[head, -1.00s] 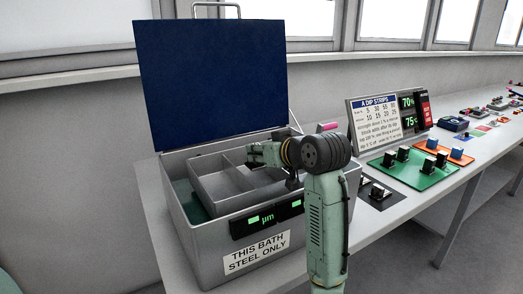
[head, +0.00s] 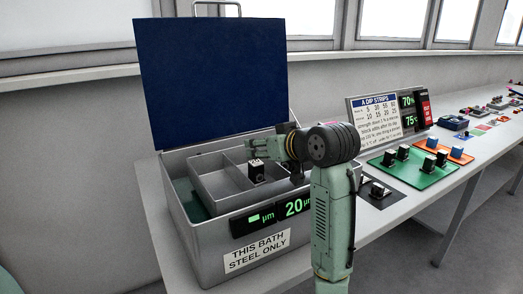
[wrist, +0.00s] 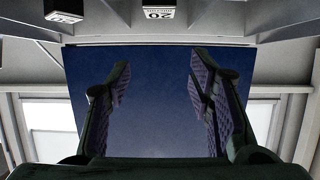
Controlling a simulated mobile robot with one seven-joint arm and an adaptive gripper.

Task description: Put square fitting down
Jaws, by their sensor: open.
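A small dark square fitting (head: 257,172) with a pale top stands in a compartment of the grey tray (head: 214,190) inside the steel bath box. My gripper (head: 254,151) is just above it; whether they touch is hard to tell in the head view. In the wrist view my gripper (wrist: 160,100) shows two fingers spread wide with nothing between them.
The box's blue lid (head: 215,80) stands open behind my gripper. A label on the box (head: 256,250) reads "THIS BATH STEEL ONLY". To the right are a sign panel (head: 375,118) and a green board (head: 408,166) with dark blocks.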

